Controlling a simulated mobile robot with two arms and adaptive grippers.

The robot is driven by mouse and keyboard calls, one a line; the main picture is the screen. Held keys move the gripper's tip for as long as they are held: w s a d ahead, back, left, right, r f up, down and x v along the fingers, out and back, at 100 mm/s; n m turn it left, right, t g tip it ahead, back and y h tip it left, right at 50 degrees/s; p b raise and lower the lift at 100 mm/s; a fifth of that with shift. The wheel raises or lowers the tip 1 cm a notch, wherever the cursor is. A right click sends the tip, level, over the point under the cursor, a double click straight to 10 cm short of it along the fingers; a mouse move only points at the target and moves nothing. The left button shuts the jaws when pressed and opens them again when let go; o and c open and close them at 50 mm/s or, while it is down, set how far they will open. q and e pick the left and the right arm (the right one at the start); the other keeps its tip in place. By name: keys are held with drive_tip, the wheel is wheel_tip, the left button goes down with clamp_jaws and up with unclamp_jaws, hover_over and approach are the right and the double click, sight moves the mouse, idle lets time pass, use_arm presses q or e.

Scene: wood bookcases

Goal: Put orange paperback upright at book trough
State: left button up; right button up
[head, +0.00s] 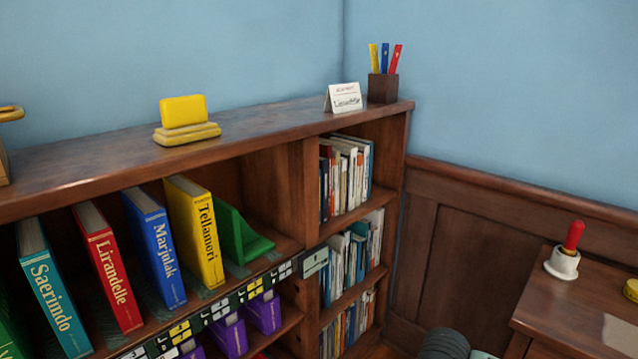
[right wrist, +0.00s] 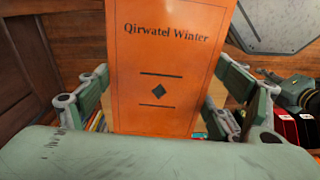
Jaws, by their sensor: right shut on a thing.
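The orange paperback (right wrist: 160,65), with "Qirwatel Winter" and a dark diamond on its cover, fills the middle of the right wrist view. My right gripper (right wrist: 163,100) is shut on it, with one finger at each side of the cover. Its upper end runs out of the picture. The paperback is not seen in the head view. I cannot pick out a book trough for certain in either view. My left gripper is not in view.
A wooden bookcase (head: 255,165) holds leaning large books, including a yellow one (head: 195,230), beside a green bookend (head: 238,235). On its top stand a yellow block on a base (head: 185,120), a card (head: 343,98) and a pen cup (head: 382,88). A wooden desk (head: 560,320) is at right.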

drive_tip(key=w+r+m, duration=0.2)
drive_tip(key=r+m, duration=0.2)
drive_tip(key=r, duration=0.5)
drive_tip(key=w+r+m, duration=0.2)
drive_tip(key=r+m, duration=0.2)
drive_tip(key=r, duration=0.4)
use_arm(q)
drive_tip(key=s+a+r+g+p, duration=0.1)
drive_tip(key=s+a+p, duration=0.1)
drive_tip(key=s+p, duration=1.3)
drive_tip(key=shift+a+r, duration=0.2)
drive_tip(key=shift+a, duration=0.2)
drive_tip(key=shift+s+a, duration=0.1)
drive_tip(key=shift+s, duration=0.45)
use_arm(e)
drive_tip(key=s+r, duration=0.8)
drive_tip(key=r, duration=0.4)
drive_tip(key=shift+s+r, duration=0.35)
